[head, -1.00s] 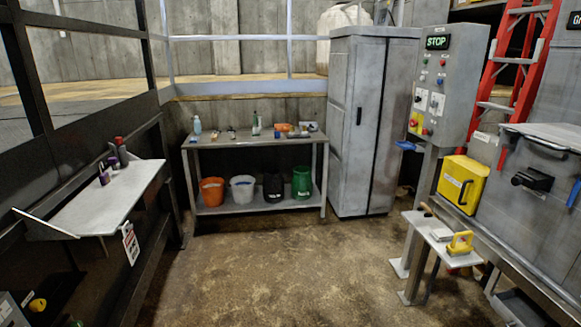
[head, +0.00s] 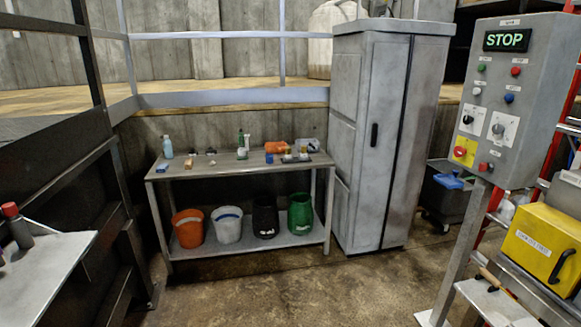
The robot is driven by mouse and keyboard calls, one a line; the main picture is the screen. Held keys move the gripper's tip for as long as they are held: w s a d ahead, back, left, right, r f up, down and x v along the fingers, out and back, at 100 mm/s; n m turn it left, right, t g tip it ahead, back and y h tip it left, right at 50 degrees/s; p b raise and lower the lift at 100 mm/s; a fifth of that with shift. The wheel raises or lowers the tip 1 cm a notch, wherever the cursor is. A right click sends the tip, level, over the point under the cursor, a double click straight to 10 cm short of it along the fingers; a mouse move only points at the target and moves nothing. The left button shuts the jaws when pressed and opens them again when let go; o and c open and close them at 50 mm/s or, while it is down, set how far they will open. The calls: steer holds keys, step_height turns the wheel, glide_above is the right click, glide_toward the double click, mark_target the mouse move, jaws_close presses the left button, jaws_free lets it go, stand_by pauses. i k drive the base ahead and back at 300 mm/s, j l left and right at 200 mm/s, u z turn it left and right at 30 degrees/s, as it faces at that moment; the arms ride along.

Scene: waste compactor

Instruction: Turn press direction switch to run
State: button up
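The grey control panel (head: 508,90) stands on a post at the right in the head view. Its green display (head: 507,40) reads STOP. Two rotary switches on white plates sit side by side, the left switch (head: 467,119) and the right switch (head: 498,129). Their labels are too small to read, so I cannot tell which is the press direction switch. A red button on a yellow plate (head: 462,151) and another red knob (head: 484,167) are lower down. My gripper is not in view.
A yellow box (head: 542,245) and a small shelf (head: 490,302) with tools stand below the panel. A grey cabinet (head: 386,140) and a workbench (head: 160,172) with buckets line the back. A side shelf (head: 45,270) juts in at left. The middle floor is clear.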

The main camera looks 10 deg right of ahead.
mark_target(467, 119)
steer(key=i+z, duration=0.15)
steer(key=i, duration=0.3)
steer(key=i+j+z, duration=0.15)
steer(key=i, duration=0.3)
steer(key=i+j+z, duration=0.1)
steer(key=i, duration=0.3)
steer(key=i+j+z, duration=0.15)
steer(key=i, duration=0.3)
steer(key=i+j+z, duration=0.7)
steer(key=i, duration=0.15)
